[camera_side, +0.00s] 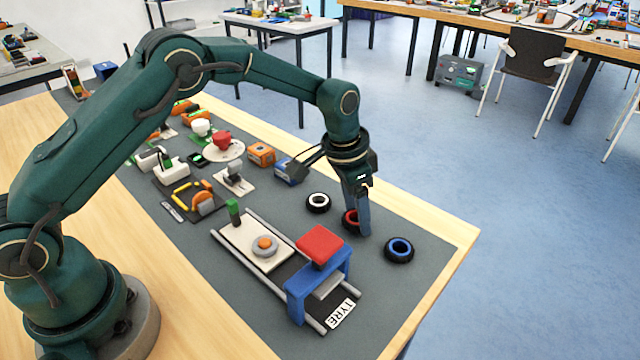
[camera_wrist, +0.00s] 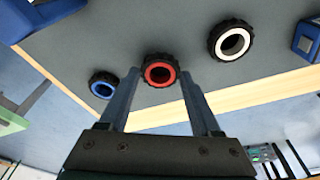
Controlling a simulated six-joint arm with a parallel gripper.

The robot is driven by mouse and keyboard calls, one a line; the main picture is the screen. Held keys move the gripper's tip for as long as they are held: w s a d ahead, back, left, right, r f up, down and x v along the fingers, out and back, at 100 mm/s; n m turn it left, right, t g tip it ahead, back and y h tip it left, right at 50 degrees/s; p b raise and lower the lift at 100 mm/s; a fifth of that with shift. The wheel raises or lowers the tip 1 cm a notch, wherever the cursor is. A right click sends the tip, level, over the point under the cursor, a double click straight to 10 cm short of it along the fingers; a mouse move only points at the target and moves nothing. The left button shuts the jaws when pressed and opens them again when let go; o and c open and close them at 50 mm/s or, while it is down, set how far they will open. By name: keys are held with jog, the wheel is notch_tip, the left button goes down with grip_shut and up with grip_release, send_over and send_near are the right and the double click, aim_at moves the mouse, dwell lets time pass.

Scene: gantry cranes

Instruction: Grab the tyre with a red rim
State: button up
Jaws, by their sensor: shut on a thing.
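The tyre with a red rim (camera_side: 349,218) is on the grey mat between two other tyres, partly hidden by my gripper in the side view. My gripper (camera_side: 362,222) points down at it. In the wrist view the red-rimmed tyre (camera_wrist: 159,71) sits between the two fingertips (camera_wrist: 160,78), which are shut on it. I cannot see any clear gap under the tyre. The white-rimmed tyre (camera_side: 318,202) lies to the left, and the blue-rimmed tyre (camera_side: 399,249) lies to the right and nearer; both are apart from my gripper.
A blue gantry crane with a red top (camera_side: 320,245) stands close by at the front left, over rails with a TYRE label (camera_side: 341,313). A blue box (camera_side: 289,171) stands behind. The table's wooden edge (camera_side: 440,228) is to the right. The mat beyond the blue-rimmed tyre is clear.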

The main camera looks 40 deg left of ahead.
notch_tip(320, 180, up, 7)
jog(key=shift+f, duration=0.15)
dwell(0.4)
jog(key=shift+w, duration=0.1)
